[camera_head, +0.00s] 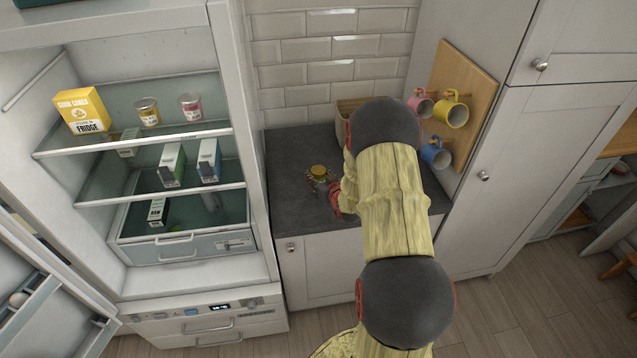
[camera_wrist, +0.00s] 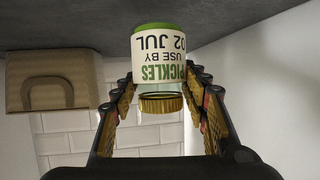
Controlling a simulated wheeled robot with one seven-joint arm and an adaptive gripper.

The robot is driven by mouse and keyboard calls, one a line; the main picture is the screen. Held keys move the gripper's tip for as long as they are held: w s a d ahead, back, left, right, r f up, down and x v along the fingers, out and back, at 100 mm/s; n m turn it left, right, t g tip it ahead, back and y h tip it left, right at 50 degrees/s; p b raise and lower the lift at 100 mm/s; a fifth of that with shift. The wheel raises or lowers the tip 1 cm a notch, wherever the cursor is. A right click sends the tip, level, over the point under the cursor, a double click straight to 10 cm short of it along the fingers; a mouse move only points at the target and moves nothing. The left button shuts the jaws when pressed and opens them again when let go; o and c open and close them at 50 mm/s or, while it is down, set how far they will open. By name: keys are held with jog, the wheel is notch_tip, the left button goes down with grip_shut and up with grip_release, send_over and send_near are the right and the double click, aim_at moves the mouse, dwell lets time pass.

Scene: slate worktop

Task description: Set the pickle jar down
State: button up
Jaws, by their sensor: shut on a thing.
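The pickle jar (camera_head: 319,171) has a gold lid and is at the left part of the slate worktop (camera_head: 290,150). In the wrist view the jar (camera_wrist: 158,62) appears upside down, its "PICKLES USE BY 02 JUL" label facing me, its green bottom end against the dark worktop. My gripper (camera_head: 325,187) is shut on the jar, with a finger on each side of it in the wrist view. The jar looks upright. I cannot tell whether its base touches the worktop.
A brown box-like container (camera_wrist: 48,80) stands by the tiled wall, mostly behind my arm in the head view. A wooden mug board (camera_head: 480,75) holds pink, yellow and blue mugs at the right. The stocked fridge (camera_head: 150,140) is open at left. Bare worktop lies behind the jar.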

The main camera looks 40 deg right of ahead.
jog(key=shift+f, duration=1.4)
jog(key=shift+f, duration=0.1)
jog(key=o, duration=1)
jog(key=shift+f+b, duration=0.15)
jog(key=shift+b, duration=0.15)
jog(key=o, duration=0.5)
jog(key=shift+r, duration=0.2)
